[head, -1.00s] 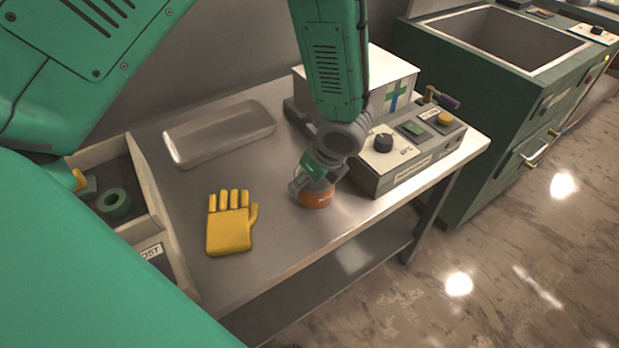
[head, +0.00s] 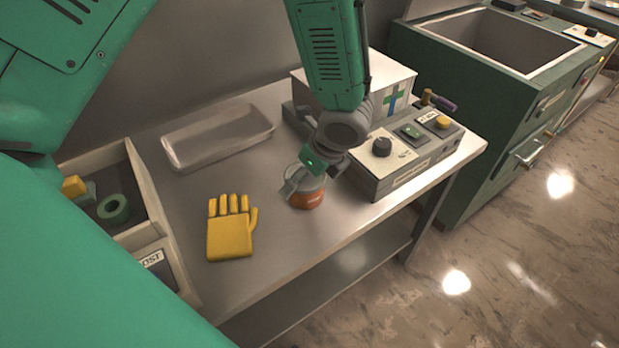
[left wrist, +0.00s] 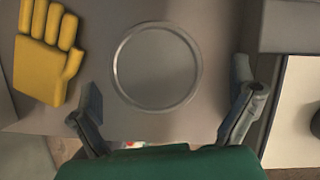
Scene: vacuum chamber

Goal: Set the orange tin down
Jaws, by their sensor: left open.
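The orange tin (head: 308,199) stands upright on the metal table, between the yellow glove and the grey control box. Its round grey top (left wrist: 157,66) shows in the left wrist view. My left gripper (head: 314,178) is just above the tin, with its fingers apart. In the left wrist view the open fingers of the left gripper (left wrist: 168,98) lie to either side of the tin's top, with gaps between them and the rim. The gripper hides part of the tin's top in the head view. My right gripper is not in view.
The yellow glove (head: 230,232) lies left of the tin. A control box (head: 385,178) with knobs stands close on the right, a white box (head: 375,75) behind it. A clear tray (head: 180,161) lies at the back. An open bin (head: 147,185) holds a green roll (head: 113,209).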

